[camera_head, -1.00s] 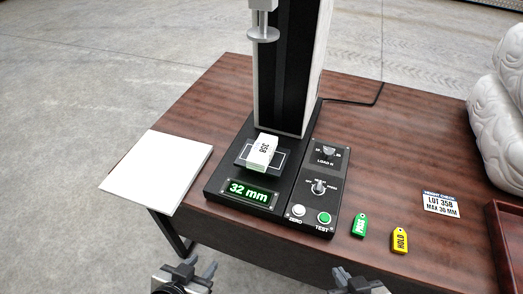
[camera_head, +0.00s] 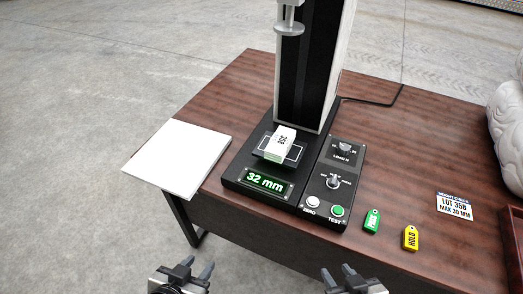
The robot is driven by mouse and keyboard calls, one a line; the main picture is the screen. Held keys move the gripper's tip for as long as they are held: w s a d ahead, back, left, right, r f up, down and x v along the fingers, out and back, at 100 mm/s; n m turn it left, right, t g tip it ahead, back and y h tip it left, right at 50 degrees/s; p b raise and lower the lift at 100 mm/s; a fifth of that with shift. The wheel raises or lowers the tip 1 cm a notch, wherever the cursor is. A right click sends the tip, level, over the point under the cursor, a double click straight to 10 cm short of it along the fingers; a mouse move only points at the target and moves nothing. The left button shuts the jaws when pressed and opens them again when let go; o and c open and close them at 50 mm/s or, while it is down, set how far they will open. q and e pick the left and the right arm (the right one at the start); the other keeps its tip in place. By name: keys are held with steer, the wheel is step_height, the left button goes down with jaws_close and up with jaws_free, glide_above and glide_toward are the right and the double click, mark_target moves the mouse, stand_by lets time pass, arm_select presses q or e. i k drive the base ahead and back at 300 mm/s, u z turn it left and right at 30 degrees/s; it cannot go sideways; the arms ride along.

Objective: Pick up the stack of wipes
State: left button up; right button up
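The stack of wipes (camera_head: 281,143) is a small white block with a green lower edge and "35B" printed on its top. It sits on the dark plate of the test machine (camera_head: 262,194), under the raised round press foot (camera_head: 289,29). My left gripper (camera_head: 196,272) is at the bottom of the view, below the table's front edge, open and empty. My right gripper (camera_head: 338,274) is at the bottom, right of the left one, also open and empty. Both are well short of the stack.
The machine's display (camera_head: 266,182) reads 32 mm. Beside it is a panel with knobs and ZERO and TEST buttons (camera_head: 337,211). A white board (camera_head: 178,157) lies at left. Green (camera_head: 372,220) and yellow HOLD (camera_head: 410,238) tags and a "LOT 35B MAX 30 MM" card (camera_head: 454,206) lie at right.

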mark_target(280, 144)
steer(key=u, duration=0.9)
steer(key=k, duration=1.2)
steer(key=u, duration=1.15)
steer(key=i, duration=1.4)
steer(key=z, duration=1.2)
steer(key=i, duration=1.1)
steer(key=z, duration=1.15)
